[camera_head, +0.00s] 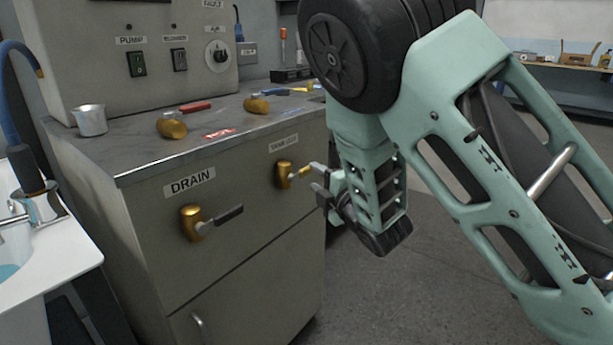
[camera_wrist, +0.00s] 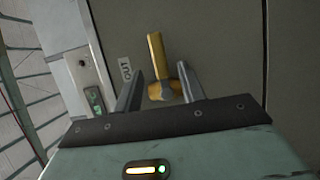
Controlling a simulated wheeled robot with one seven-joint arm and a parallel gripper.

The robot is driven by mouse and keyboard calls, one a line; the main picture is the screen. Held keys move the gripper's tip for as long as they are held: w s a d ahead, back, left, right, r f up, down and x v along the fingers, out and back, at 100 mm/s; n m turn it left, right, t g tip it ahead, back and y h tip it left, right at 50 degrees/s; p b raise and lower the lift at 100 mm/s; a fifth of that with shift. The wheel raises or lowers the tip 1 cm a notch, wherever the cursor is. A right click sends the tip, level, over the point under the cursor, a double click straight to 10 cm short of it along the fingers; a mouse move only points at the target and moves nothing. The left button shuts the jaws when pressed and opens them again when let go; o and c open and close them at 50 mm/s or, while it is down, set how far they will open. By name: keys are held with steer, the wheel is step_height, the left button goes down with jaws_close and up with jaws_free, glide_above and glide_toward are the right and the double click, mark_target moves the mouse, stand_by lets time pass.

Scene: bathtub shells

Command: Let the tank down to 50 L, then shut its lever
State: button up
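A brass valve (camera_head: 284,177) sits on the cabinet front under a small label whose words I cannot read surely in the head view. A yellow lever or stem points from it to the right, towards my gripper (camera_head: 319,182). In the wrist view the brass valve (camera_wrist: 164,90) lies between and beyond the two fingers of my gripper (camera_wrist: 162,88), which are apart. I cannot tell whether a finger touches it. A second brass valve (camera_head: 195,223) under the DRAIN label has a dark lever (camera_head: 228,215) pointing right. No tank level in litres is readable.
The grey cabinet (camera_head: 240,268) has two more brass valves on top, one with a red lever (camera_head: 193,108) and one with a blue lever (camera_head: 277,92). A metal cup (camera_head: 91,120) stands there. A white basin (camera_head: 38,255) is at left. Floor right of the cabinet is clear.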

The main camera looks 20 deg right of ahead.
mark_target(308, 172)
steer(key=x, duration=0.5)
steer(key=shift+w, duration=0.35)
jaws_close()
